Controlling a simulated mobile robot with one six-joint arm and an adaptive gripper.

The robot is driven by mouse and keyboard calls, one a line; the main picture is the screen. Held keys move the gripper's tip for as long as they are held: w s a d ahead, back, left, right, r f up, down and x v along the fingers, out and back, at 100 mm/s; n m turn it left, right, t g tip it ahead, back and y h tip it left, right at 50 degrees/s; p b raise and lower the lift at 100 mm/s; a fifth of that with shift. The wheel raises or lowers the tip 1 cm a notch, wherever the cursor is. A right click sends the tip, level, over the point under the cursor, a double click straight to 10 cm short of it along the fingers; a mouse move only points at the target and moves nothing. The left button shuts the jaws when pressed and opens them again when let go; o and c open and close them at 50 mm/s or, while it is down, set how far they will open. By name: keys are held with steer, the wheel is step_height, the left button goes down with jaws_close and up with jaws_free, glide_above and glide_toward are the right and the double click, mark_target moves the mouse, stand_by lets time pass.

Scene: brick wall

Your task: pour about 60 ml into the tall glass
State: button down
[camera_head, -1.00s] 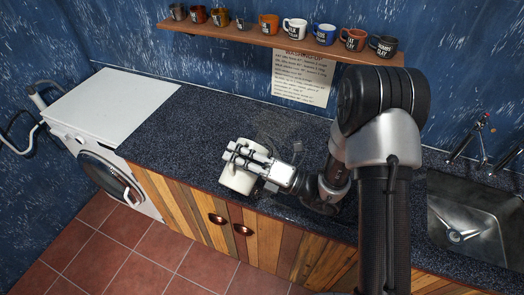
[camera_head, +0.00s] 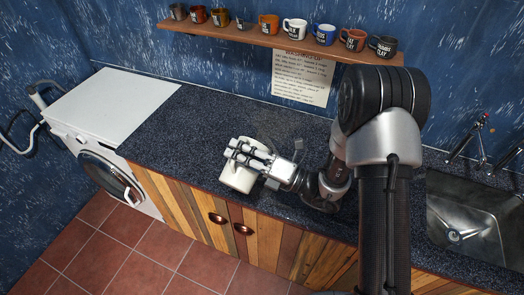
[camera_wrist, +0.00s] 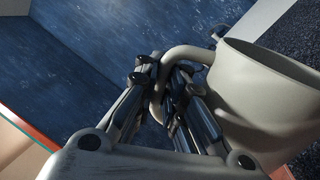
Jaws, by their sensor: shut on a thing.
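A white jug (camera_head: 238,178) is at the front part of the dark counter. In the wrist view the jug (camera_wrist: 262,100) shows at the right, with its handle running between my fingers. My gripper (camera_head: 247,152) is shut on the jug's handle; the fingers (camera_wrist: 170,88) also show in the wrist view. I cannot see what is inside the jug. A faint clear shape (camera_head: 298,146) stands behind my wrist and may be the tall glass; its outline and any contents are too faint to tell.
A shelf (camera_head: 250,36) on the blue wall holds several cups and mugs. A paper sheet (camera_head: 303,78) hangs below it. A white washing machine (camera_head: 112,105) is at the left, and a metal sink (camera_head: 470,225) at the right. The counter (camera_head: 190,140) is clear left of the jug.

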mark_target(231, 176)
steer(key=shift+w+d+r+m+p, duration=0.15)
steer(key=shift+w+r+m+p, duration=0.15)
steer(key=shift+w+r+m, duration=0.1)
stand_by(0.8)
steer(key=s+f+n+b, duration=0.1)
steer(key=s+a+f+n+b, duration=0.1)
steer(key=f+n+b, duration=0.1)
steer(key=s+f+n+g+b, duration=0.1)
steer(key=shift+s+a+f+n+b, duration=0.1)
steer(key=shift+a+f+n+b, duration=0.2)
steer(key=shift+f, duration=0.1)
steer(key=shift+r, duration=0.1)
steer(key=shift+s+a+f+n+b, duration=0.2)
steer(key=shift+s+f+n+b, duration=0.35)
steer(key=shift+f+n+b, duration=0.35)
stand_by(0.8)
steer(key=shift+s+a+f+n+g, duration=0.1)
steer(key=shift+s+f+n+g, duration=0.05)
steer(key=shift+f+n+g, duration=0.2)
steer(key=s+a+f+n+h+b, duration=0.2)
steer(key=s+f+n+b, duration=0.4)
steer(key=f+n, duration=0.2)
steer(key=shift+s+a+f+g, duration=0.15)
steer(key=shift+a+f+g, duration=0.3)
steer(key=shift+f, duration=0.7)
